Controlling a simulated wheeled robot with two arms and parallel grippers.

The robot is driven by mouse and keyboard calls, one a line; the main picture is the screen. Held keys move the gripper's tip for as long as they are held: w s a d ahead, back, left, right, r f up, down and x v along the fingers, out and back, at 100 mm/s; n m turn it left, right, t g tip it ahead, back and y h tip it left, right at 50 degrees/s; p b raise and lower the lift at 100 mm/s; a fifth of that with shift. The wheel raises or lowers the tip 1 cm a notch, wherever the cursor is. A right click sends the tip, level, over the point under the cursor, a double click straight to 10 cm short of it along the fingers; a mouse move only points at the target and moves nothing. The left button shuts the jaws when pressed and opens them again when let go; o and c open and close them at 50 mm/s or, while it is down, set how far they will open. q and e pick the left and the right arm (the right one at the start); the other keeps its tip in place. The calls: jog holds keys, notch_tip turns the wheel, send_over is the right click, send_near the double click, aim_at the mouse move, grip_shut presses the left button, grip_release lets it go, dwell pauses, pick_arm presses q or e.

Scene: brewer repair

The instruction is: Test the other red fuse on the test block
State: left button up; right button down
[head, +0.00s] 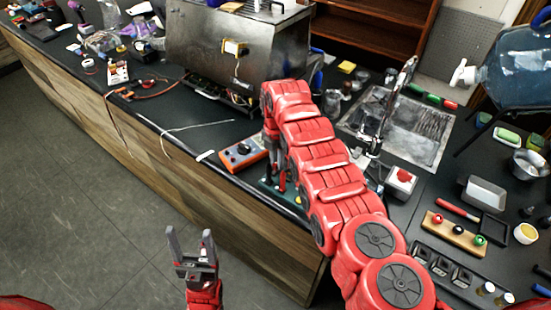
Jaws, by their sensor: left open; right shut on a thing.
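The test block (267,187) is a teal-green base on the near edge of the counter, partly covered by my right arm. Small red and black upright parts show on it. My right gripper (277,178) points down over the block, largely hidden behind its own arm. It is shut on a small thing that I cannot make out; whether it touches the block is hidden. An orange meter (243,153) with a dark dial stands just left of the block. My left gripper (189,243) is open and empty, in front of the counter over the floor. I cannot make out a separate red fuse.
The steel brewer (235,45) stands behind on the counter (190,110). A sink (415,130) with a tap lies to the right. A pale cable crosses the counter.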

dwell(0.4)
jog(key=c, duration=0.8)
grip_release()
jog(key=shift+o, duration=0.2)
jog(key=shift+r, duration=0.1)
